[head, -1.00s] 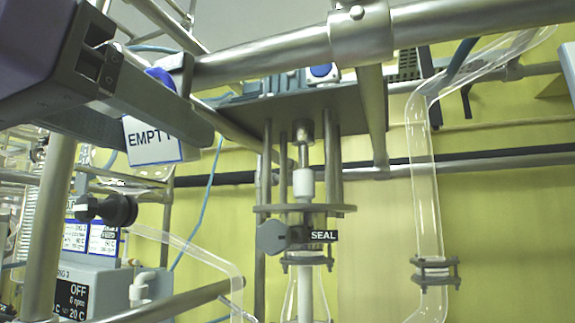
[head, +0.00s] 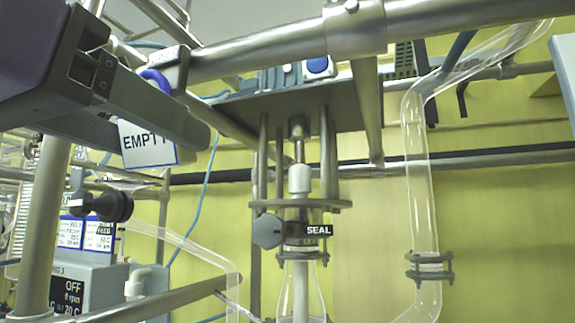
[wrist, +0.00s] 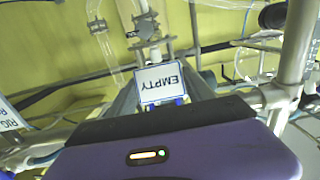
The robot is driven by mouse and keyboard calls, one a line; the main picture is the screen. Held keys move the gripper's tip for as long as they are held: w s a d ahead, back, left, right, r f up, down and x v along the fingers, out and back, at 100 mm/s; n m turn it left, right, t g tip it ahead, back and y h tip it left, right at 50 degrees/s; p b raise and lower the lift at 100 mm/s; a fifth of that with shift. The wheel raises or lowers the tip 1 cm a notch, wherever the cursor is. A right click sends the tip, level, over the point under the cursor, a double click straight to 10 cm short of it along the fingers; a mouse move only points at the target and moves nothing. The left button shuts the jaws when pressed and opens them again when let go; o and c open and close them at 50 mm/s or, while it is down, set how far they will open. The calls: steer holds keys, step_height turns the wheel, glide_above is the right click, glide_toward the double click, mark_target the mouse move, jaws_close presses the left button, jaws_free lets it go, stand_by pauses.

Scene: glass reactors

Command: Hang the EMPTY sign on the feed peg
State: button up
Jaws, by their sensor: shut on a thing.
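The EMPTY sign (head: 146,150) is a white card with a blue border. It hangs tilted below the fingers of my gripper (head: 185,128), which is shut on it. The near finger hides its top. A blue loop (head: 157,80) shows above the finger, beside a grey block at the end of the steel rail. I cannot tell whether the loop touches the block. In the wrist view the sign (wrist: 160,83) appears upside down between the fingers, with a blue part at its edge towards my wrist. I cannot pick out the feed peg for certain.
A thick steel rail (head: 260,55) runs just above and right of my gripper. A plate with rods and the SEAL label (head: 318,230) stands right of it. A black knob (head: 105,205) is below left. A glass tube (head: 415,160) stands farther right.

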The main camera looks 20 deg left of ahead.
stand_by(0.3)
steer(key=o, duration=1.5)
steer(key=shift+c, duration=0.2)
steer(key=shift+c, duration=1)
steer(key=shift+s, duration=0.15)
steer(key=s, duration=0.6)
steer(key=shift+s+a+r, duration=0.15)
steer(key=shift+s+a, duration=0.1)
steer(key=shift+s, duration=0.1)
steer(key=s+p, duration=0.1)
steer(key=s, duration=1)
steer(key=shift+a+r, duration=0.15)
steer(key=shift+a, duration=0.3)
stand_by(0.4)
